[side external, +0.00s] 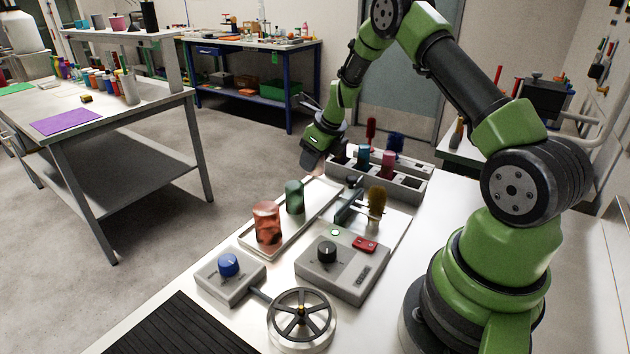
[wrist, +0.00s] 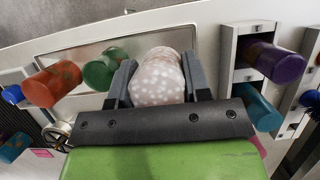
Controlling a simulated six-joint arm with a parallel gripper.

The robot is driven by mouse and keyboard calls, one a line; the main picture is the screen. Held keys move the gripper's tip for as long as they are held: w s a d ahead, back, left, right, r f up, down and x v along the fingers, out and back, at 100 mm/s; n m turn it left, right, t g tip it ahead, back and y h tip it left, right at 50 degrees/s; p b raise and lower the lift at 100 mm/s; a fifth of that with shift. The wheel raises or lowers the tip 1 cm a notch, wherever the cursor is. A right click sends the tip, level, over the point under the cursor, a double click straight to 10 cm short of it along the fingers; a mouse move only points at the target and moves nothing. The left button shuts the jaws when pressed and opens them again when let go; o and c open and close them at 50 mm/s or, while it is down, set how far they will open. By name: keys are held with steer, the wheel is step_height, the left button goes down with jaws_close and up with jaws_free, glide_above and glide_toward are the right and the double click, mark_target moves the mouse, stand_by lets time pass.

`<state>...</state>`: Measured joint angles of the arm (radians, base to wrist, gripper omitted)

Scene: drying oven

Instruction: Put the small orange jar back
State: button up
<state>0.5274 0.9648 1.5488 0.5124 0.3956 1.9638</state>
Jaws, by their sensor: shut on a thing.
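My gripper (wrist: 160,85) is shut on a pale pinkish jar with white spots (wrist: 158,78). In the side external view my gripper (side external: 316,155) is above the far end of the tray, beside the rack, and mostly hides the held jar. A reddish-orange jar (side external: 267,222) stands on the shallow tray (side external: 258,254), and it also shows in the wrist view (wrist: 52,84). A green jar (side external: 294,197) stands behind it. The grey rack (side external: 378,189) holds a teal jar (side external: 363,158) and a magenta jar (side external: 388,160). Dark empty-looking compartments also show.
A control box (side external: 343,268) with a black knob, a smaller box with a blue knob (side external: 228,264) and a handwheel (side external: 301,316) occupy the near bench. A black ribbed mat (side external: 180,330) lies at front left.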

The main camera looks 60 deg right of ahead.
steer(key=shift+f, duration=2.7)
steer(key=o, duration=0.9)
steer(key=shift+f, duration=0.1)
